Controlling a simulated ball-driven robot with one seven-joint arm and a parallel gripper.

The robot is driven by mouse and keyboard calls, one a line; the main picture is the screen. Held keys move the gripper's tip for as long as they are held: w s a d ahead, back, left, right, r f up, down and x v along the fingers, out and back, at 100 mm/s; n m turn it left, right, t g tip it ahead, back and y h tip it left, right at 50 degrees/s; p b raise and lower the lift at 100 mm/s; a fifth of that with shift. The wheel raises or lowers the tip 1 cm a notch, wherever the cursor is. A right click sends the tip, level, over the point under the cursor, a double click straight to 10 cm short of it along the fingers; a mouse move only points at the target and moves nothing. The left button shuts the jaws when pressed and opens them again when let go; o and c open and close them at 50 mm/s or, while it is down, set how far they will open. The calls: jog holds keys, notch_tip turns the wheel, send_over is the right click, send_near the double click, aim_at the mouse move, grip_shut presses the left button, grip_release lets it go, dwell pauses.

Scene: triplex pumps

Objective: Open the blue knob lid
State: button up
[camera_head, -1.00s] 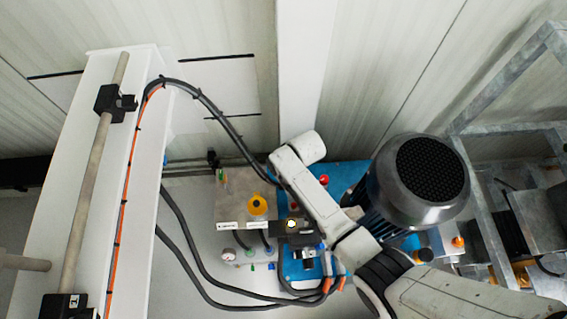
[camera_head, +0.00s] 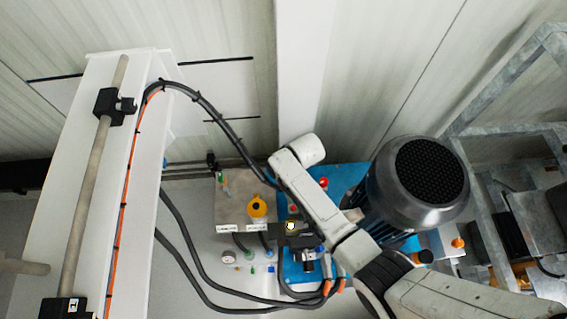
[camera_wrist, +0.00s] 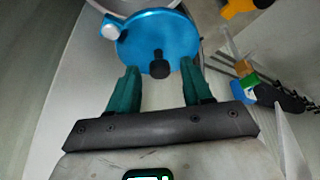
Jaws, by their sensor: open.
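In the wrist view the blue round lid (camera_wrist: 178,32) has a short black knob (camera_wrist: 159,66) at its near edge and a pale cylindrical piece on its upper left. My gripper (camera_wrist: 158,70) is open, its two teal fingers on either side of the black knob with gaps to both sides. Whether the fingertips touch the lid cannot be told. In the head view my arm's dark end is over the blue pump base (camera_head: 345,180), and I cannot make out the lid there.
A large black motor (camera_head: 420,185) stands right of my arm. A metal frame (camera_head: 480,215) is at the right.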

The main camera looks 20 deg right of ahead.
jog(key=p+v, duration=0.1)
jog(key=v, duration=0.9)
jog(key=shift+r, duration=0.35)
jog(key=shift+s, duration=0.1)
jog(key=s+d+r+m+g, duration=0.1)
jog(key=s+d+r, duration=0.1)
jog(key=s, duration=0.6)
jog(key=s+d+r+m+g+h, duration=0.1)
jog(key=s+d, duration=0.3)
jog(key=s, duration=0.5)
jog(key=s+d+r+m+g+h, duration=0.1)
jog(key=s+d+r+m, duration=0.1)
jog(key=s, duration=0.7)
jog(key=shift+s+d+r+m, duration=0.2)
jog(key=shift+d+r+m, duration=0.1)
jog(key=shift+d+r, duration=0.5)
jog(key=shift+f, duration=0.1)
